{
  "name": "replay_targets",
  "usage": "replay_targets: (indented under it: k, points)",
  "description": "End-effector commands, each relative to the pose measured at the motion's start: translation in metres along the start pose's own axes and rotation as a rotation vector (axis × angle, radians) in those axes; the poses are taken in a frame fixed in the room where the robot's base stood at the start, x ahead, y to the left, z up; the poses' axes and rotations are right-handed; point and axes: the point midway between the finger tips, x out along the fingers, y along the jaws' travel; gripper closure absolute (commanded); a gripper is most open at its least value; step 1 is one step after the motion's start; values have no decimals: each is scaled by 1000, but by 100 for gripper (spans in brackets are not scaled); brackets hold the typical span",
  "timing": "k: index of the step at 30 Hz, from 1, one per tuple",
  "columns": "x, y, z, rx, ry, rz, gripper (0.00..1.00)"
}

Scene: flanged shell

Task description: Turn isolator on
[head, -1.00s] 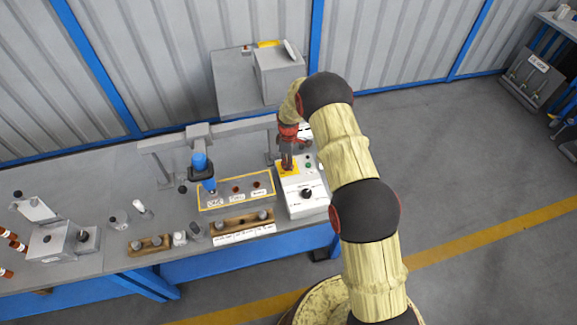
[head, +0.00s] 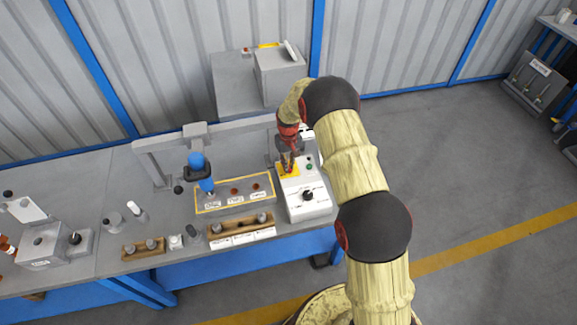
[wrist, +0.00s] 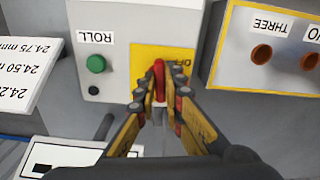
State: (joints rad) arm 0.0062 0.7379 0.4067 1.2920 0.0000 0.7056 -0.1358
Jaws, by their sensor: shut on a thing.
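The isolator is a red handle (wrist: 159,76) on a yellow plate (wrist: 141,58) on the front of a light control box (wrist: 120,22). The plate's lettering is partly covered; "OFF" seems to show upside down beside the handle. In the head view the yellow plate (head: 283,170) is on the back part of the control box (head: 306,205). My gripper (wrist: 161,100) is shut on the red handle, one finger on each side, and its fingers hide the handle's lower part. In the head view my gripper (head: 288,166) comes down over the plate.
A green button (wrist: 96,64) marked ROLL is beside the plate. A black knob (head: 308,195) is on the box's near part. A yellow-edged panel (head: 236,193) with brown-red holes stands close left. A wooden block (head: 240,225) with pegs lies in front of it.

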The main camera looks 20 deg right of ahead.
Motion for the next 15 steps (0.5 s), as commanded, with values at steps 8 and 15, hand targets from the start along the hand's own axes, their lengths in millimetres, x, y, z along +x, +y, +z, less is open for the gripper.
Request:
replay_targets:
  k: [8, 15]
  points:
    - [-1, 0, -2, 112, 4, 1, 100]
    - [-2, 0, -2, 144, 4, 0, 100]
